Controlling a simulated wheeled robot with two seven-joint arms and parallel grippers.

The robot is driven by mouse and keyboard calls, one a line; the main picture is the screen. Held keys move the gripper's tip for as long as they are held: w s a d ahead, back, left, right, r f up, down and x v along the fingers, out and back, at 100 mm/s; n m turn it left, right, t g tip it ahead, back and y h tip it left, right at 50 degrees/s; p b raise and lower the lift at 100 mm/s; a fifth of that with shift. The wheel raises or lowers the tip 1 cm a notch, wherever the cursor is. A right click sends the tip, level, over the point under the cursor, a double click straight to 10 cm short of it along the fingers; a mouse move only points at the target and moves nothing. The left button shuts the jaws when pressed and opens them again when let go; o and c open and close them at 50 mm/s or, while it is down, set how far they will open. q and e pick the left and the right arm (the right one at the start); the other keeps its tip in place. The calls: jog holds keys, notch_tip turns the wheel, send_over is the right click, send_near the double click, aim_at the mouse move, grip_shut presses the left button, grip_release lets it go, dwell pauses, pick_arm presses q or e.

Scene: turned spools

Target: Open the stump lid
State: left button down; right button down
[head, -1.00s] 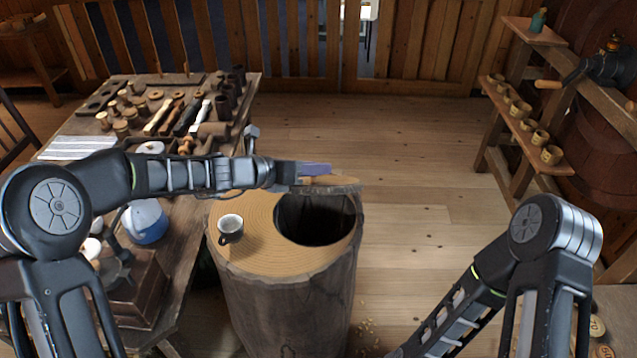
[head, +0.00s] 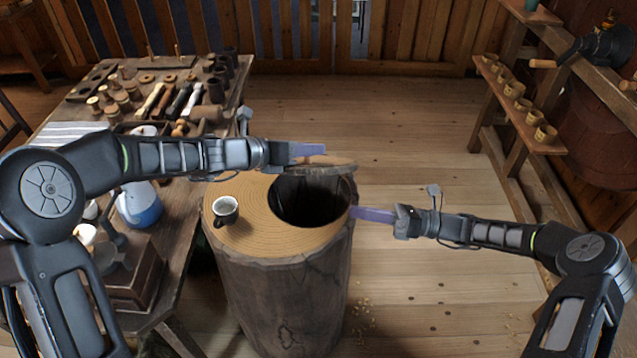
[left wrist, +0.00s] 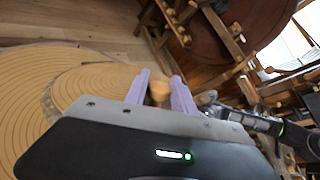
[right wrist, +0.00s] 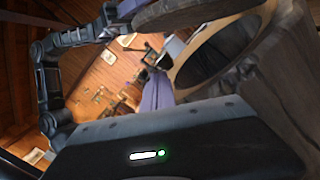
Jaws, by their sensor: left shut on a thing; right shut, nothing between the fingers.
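The stump (head: 280,290) stands upright in the middle of the head view, with a dark round opening (head: 305,205) in its top. The round wooden lid (head: 338,166) is off the opening, raised over its far side. My left gripper (head: 322,150) is shut on the lid's wooden knob (left wrist: 159,92), which shows between the fingers in the left wrist view. My right gripper (head: 354,212) is shut and empty, its fingertips close to the stump's right rim; I cannot tell whether they touch. The right wrist view shows the lid (right wrist: 185,12) above the opening (right wrist: 215,50).
A cup (head: 226,211) stands on the stump's top, left of the opening. A workbench with several tools and a blue-and-white jug (head: 140,204) is at the left. A shelf with several small cups (head: 522,104) is at the right. The floor behind the stump is clear.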

pick_arm(q)
jog(key=shift+r, duration=0.1)
pick_arm(e)
jog(key=shift+s+a+r+m+y, duration=0.1)
jog(key=shift+s+r+m+y, duration=0.1)
jog(key=shift+r+m+y, duration=0.35)
jog(key=shift+a+f, duration=0.1)
jog(key=shift+f, duration=0.1)
jog(key=w+a+r, duration=0.3)
jog(key=a+r, duration=0.2)
jog(key=a, duration=0.4)
jog(key=shift+w+a, duration=0.3)
jog(key=shift+w, duration=0.1)
jog(key=shift+r+n, duration=0.1)
jog(key=shift+n, duration=0.15)
